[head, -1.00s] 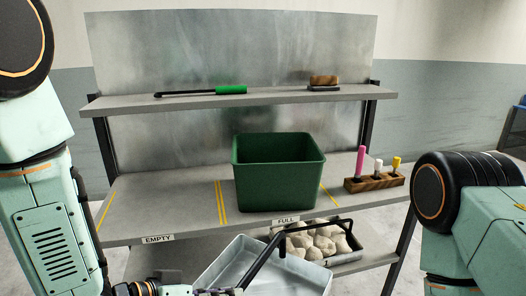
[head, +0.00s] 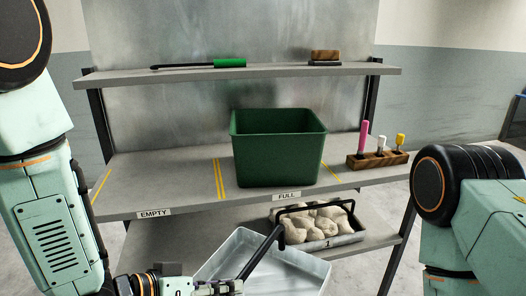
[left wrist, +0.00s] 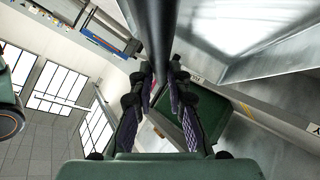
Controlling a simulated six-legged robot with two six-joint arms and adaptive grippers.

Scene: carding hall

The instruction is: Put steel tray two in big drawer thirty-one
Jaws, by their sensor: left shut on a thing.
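A pale steel tray (head: 230,250) with a raised black handle (head: 262,252) hangs low in front of the rack in the head view. It looks empty; no number shows on it. My left gripper (head: 238,288), at the bottom edge, is shut on this handle. In the left wrist view, my left gripper (left wrist: 161,85) has its fingers on both sides of the dark handle bar (left wrist: 160,35), and part of the tray shows at upper right (left wrist: 240,30). My right gripper is outside both views; only my right arm shows. I see no drawer marked thirty-one.
A rack's middle shelf, labelled EMPTY (head: 154,214) and FULL (head: 287,196), holds a green bin (head: 278,150) and a wooden block with coloured pegs (head: 377,160). A tray marked 1 (head: 328,243), with pale lumps, stands on the lower shelf close behind the held tray.

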